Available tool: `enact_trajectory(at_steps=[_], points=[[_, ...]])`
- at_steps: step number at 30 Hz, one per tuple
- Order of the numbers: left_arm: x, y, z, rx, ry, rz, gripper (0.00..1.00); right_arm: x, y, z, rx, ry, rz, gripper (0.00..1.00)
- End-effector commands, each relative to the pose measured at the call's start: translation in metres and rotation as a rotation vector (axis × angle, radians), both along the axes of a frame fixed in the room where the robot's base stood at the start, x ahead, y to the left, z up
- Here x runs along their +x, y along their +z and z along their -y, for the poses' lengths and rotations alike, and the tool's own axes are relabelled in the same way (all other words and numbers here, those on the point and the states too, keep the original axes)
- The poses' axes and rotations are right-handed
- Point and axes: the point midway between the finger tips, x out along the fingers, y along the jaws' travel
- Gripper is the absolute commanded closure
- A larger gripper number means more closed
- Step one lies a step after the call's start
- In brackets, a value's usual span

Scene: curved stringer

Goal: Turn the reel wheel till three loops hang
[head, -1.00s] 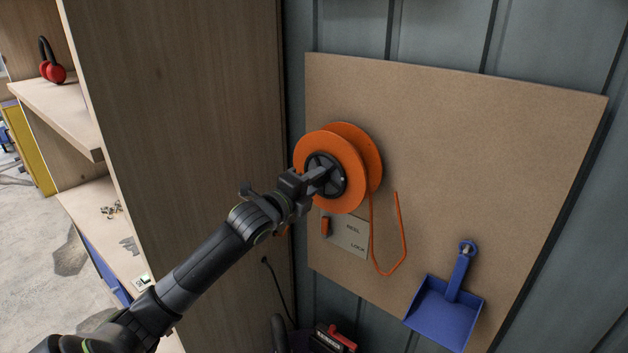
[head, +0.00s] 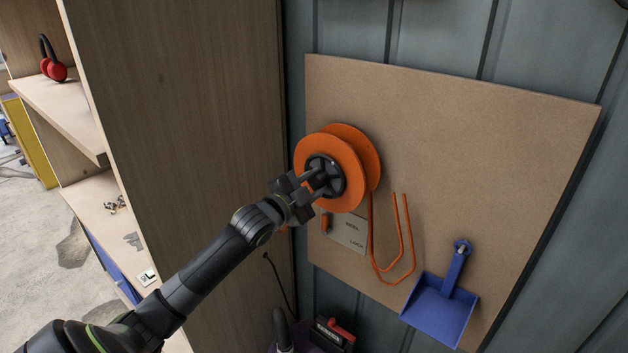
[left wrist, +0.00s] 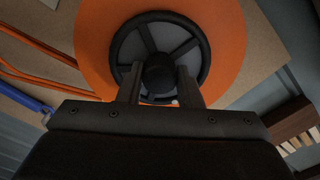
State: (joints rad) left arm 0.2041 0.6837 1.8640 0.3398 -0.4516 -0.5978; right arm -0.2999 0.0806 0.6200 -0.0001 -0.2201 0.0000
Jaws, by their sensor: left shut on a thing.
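The orange reel (head: 330,148) is mounted on a brown board, with a dark spoked reel wheel (head: 338,185) at its front. My left gripper (head: 318,180) is at the wheel. In the left wrist view its two fingers (left wrist: 160,85) sit either side of the wheel's dark centre, and the wheel's spokes and rim (left wrist: 200,45) show around them. My right gripper is not in view.
A plate marked REEL LOCK (head: 350,233) with an orange lever (head: 326,222) is just below the reel. A blue dustpan (head: 440,307) hangs lower right. A tall wooden panel (head: 185,130) stands close left. The board's upper right is clear.

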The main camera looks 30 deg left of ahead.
Motion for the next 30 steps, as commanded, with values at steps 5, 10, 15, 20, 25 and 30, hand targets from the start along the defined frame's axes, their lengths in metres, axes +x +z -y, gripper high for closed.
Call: enact_trajectory(at_steps=[5,10,15,20,25,30], points=[[-0.0001,-0.0007,-0.0001,-0.055,0.001,-0.007,0.91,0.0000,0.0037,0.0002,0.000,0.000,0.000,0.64],[-0.0002,-0.0012,-0.0002,-0.076,0.000,-0.009,0.91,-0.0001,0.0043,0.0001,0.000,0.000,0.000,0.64],[-0.0002,-0.0015,-0.0002,-0.079,0.000,-0.009,0.91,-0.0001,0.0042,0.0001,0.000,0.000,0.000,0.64],[-0.0002,-0.0016,-0.0002,-0.079,0.000,-0.009,0.91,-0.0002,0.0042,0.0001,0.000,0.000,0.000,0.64],[-0.0002,-0.0015,-0.0002,-0.078,0.000,-0.009,0.52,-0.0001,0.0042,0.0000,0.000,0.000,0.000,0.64],[-0.0001,-0.0009,0.0000,-0.077,0.000,-0.007,0.46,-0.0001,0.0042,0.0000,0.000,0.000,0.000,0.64]])
